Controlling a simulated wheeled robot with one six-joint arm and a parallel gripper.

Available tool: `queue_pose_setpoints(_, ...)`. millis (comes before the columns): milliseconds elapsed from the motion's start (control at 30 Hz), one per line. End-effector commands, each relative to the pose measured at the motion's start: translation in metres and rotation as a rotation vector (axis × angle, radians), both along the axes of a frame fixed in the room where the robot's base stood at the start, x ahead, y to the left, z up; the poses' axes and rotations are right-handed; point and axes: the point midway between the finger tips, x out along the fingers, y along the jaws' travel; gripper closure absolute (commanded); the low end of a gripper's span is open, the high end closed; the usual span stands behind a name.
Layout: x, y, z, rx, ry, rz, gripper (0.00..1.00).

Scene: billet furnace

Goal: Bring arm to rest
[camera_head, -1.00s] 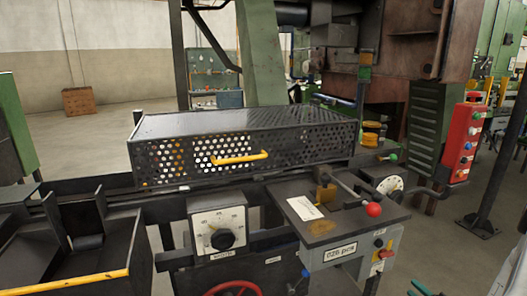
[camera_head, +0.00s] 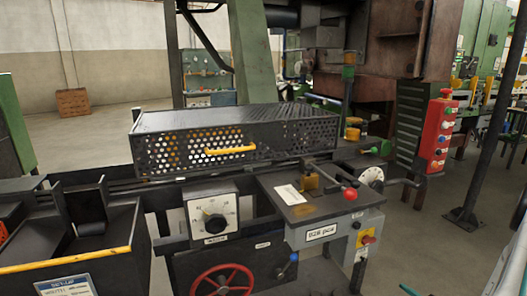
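My gripper and arm do not show clearly in the head camera view, so I cannot see how the gripper stands. In front of me is the furnace machine, with a perforated black guard cover (camera_head: 225,138) that carries a yellow handle (camera_head: 231,150). A dial box (camera_head: 213,221) and a red handwheel (camera_head: 222,281) are on the machine's front.
A red push-button panel (camera_head: 437,132) stands at the right beside a dark post (camera_head: 487,140). A dark bin with a yellow edge (camera_head: 75,263) is at the lower left. Open floor (camera_head: 425,225) shows at the right. A wooden crate (camera_head: 73,102) stands far back left.

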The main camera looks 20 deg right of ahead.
Motion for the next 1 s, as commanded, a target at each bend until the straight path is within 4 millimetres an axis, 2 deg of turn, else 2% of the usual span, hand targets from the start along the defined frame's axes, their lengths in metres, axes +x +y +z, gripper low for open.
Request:
queue_pose_setpoints(67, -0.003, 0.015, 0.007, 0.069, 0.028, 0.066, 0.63)
queue_pose_setpoints(267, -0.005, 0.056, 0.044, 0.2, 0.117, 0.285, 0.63)
queue_pose_setpoints(367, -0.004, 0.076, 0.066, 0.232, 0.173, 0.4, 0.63)
queue_pose_setpoints(533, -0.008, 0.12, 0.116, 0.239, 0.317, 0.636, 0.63)
queue_pose_setpoints(800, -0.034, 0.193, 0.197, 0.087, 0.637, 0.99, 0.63)
queue_pose_setpoints(1000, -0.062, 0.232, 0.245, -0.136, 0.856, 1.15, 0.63)
